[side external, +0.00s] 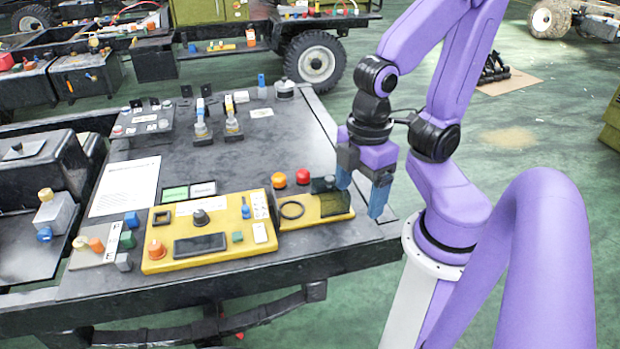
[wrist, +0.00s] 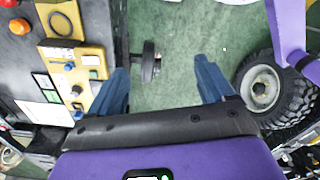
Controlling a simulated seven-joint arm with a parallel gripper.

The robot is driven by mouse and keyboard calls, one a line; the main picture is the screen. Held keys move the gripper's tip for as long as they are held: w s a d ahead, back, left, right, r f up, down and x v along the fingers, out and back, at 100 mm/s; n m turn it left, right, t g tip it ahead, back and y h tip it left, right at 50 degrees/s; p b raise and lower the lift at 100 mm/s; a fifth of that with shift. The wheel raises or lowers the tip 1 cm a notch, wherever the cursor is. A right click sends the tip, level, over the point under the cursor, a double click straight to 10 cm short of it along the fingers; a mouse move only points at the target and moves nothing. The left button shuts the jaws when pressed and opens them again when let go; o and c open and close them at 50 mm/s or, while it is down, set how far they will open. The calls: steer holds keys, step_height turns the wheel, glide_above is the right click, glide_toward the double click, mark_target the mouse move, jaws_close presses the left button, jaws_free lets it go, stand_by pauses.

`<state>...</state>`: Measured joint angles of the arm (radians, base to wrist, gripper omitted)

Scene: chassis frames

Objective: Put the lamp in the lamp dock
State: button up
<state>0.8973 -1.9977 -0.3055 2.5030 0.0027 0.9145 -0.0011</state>
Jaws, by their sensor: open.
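I cannot tell for certain which thing is the lamp or the lamp dock. An orange dome (side external: 279,180) and a red dome (side external: 303,177) sit on the dark bench behind a small yellow panel (side external: 318,220). That panel carries a black ring (side external: 292,210) and a dark block; the ring also shows in the wrist view (wrist: 61,24). My gripper (side external: 361,190) hangs above the bench's right edge, its blue fingers spread and nothing held. One finger partly overlaps the small panel in the side view. In the wrist view, my gripper (wrist: 163,70) is over floor.
A larger yellow control box (side external: 205,236) with knobs and a screen adjoins the small panel. A white sheet (side external: 125,186) lies to its left. Clamps and small parts stand at the bench's back. Green floor (side external: 510,140) is open to the right; a wheel (wrist: 262,88) shows in the wrist view.

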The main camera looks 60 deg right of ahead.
steer(key=shift+w, duration=0.1)
steer(key=w+a+f+m+y, duration=0.2)
steer(key=w+a+m+y, duration=0.3)
steer(key=w, duration=0.7)
steer(key=w+d+f+m+t+h, duration=0.25)
steer(key=w+d+m, duration=0.25)
steer(key=w, duration=0.4)
steer(key=w+d+f+m+t+h, duration=0.1)
steer(key=w+d+f+m+t, duration=0.3)
steer(key=w, duration=0.5)
steer(key=m+g+h, duration=0.4)
steer(key=m+h, duration=0.2)
steer(key=m, duration=0.4)
glide_above(303, 172)
steer(key=s+a, duration=0.4)
steer(key=a, duration=0.1)
step_height(303, 172, down, 7)
steer(key=shift+a+x, duration=0.1)
steer(key=shift+x, duration=4.1)
steer(key=shift+a+x, duration=0.15)
steer(key=shift+x, duration=4)
steer(key=shift+w, duration=0.2)
